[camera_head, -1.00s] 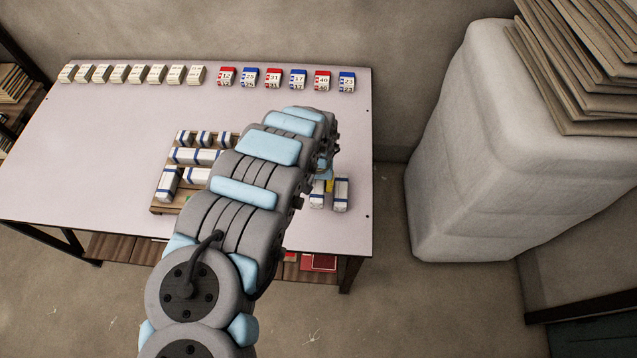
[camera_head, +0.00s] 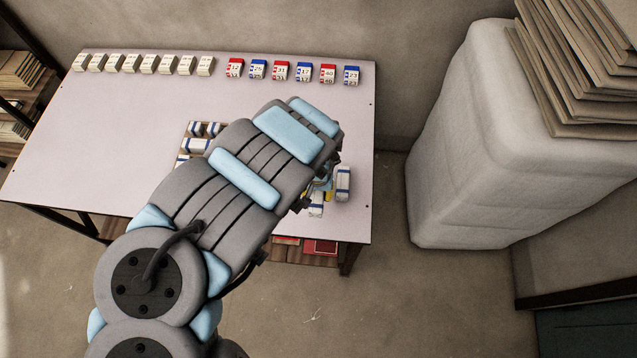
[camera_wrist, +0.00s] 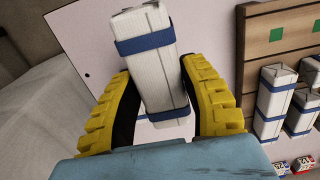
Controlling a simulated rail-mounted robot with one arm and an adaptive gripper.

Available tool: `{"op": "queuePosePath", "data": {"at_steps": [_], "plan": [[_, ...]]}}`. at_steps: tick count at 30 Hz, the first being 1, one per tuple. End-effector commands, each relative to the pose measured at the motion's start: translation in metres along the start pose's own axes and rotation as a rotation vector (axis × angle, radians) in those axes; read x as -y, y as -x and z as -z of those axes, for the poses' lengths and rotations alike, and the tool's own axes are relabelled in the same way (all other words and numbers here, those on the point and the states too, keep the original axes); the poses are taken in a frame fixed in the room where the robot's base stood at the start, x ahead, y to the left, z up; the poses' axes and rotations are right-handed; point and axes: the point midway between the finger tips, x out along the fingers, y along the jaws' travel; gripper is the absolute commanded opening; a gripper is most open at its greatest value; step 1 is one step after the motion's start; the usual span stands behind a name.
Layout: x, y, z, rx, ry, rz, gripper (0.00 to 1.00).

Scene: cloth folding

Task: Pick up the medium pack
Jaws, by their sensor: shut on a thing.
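A white pack with blue bands (camera_wrist: 149,68) sits between the two yellow fingers of my gripper (camera_wrist: 157,98) in the wrist view. My gripper is shut on it. One end of the pack sticks out past the fingertips. In the head view the held pack (camera_head: 316,209) shows partly below my gripper (camera_head: 327,190), over the table's right side. My arm hides much of the gripper there. Another white pack (camera_head: 343,184) with blue bands lies just right of the gripper. I cannot tell the pack sizes for certain.
A wooden tray (camera_wrist: 252,60) with several white packs stands left of the gripper in the head view, partly behind my arm. Red and blue number blocks (camera_head: 281,71) and white ones (camera_head: 150,65) line the table's back edge. The table's left part (camera_head: 90,150) is clear.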

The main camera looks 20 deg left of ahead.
Motion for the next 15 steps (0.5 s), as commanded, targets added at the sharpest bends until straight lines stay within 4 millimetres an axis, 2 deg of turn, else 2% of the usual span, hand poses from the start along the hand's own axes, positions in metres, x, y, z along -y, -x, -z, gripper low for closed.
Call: {"op": "queuePosePath", "data": {"at_steps": [1, 6, 15], "plan": [[0.000, 0.008, -0.004, 0.003, 0.001, -0.002, 0.06], [-0.001, 0.014, -0.014, -0.001, 0.001, -0.004, 0.06], [0.001, 0.018, -0.032, 0.002, 0.001, -0.002, 0.06]]}}
